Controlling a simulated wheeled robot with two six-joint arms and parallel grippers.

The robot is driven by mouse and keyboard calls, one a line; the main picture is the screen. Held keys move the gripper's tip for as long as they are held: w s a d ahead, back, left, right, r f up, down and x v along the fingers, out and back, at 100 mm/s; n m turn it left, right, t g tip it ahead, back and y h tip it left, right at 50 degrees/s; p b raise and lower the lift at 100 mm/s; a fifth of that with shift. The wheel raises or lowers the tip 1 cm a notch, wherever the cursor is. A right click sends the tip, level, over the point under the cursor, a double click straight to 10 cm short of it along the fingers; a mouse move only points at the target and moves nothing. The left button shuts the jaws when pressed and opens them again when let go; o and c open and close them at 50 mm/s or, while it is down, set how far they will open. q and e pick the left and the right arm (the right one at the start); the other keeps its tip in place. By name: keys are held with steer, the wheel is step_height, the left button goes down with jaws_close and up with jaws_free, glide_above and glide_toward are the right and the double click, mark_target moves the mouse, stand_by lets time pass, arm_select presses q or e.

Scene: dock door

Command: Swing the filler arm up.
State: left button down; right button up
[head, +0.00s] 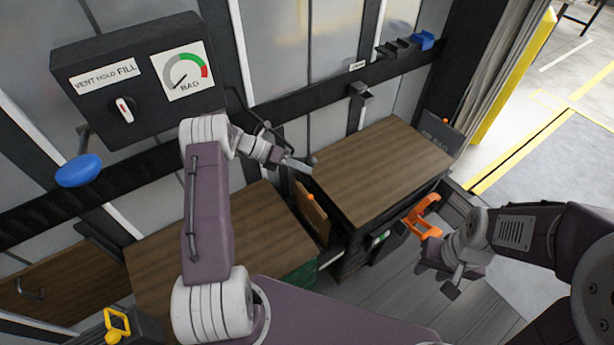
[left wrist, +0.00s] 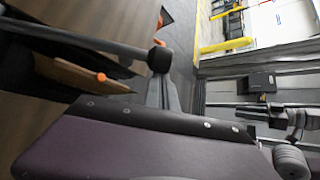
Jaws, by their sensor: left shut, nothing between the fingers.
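The filler arm appears to be a dark thin rod (head: 270,128) running down from the wall rail to a dark knob near the left gripper. In the left wrist view the rod (left wrist: 85,35) crosses from the upper left and ends in its knob. My left gripper (head: 300,165) is shut and empty, its grey fingers beside the knob; contact is unclear. The grey fingers (left wrist: 164,92) show just below the knob in the left wrist view. My right gripper (head: 436,280) hangs low at the right, its dark fingertips apart, with nothing seen between them.
A black control box (head: 132,75) with a vent/hold/fill knob and bag gauge hangs on the wall. A blue pad (head: 79,170) is below it. Wood-topped crates (head: 375,165) stand under the rod, with a gap between them. An orange bracket (head: 422,214) is near my right gripper.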

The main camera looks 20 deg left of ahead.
arm_select(q)
steer(key=shift+n+g+h, duration=0.3)
steer(key=shift+n+h, duration=0.2)
steer(key=shift+h, duration=0.4)
steer(key=shift+w+a+r+b, duration=0.6)
steer(key=shift+a+r+b, duration=0.15)
steer(key=shift+r, duration=0.1)
steer(key=shift+w+a+r+b, duration=0.6)
steer(key=shift+a+r+b, duration=0.1)
steer(key=shift+r, duration=0.1)
steer(key=shift+w+a+r, duration=0.1)
steer(key=shift+r, duration=0.15)
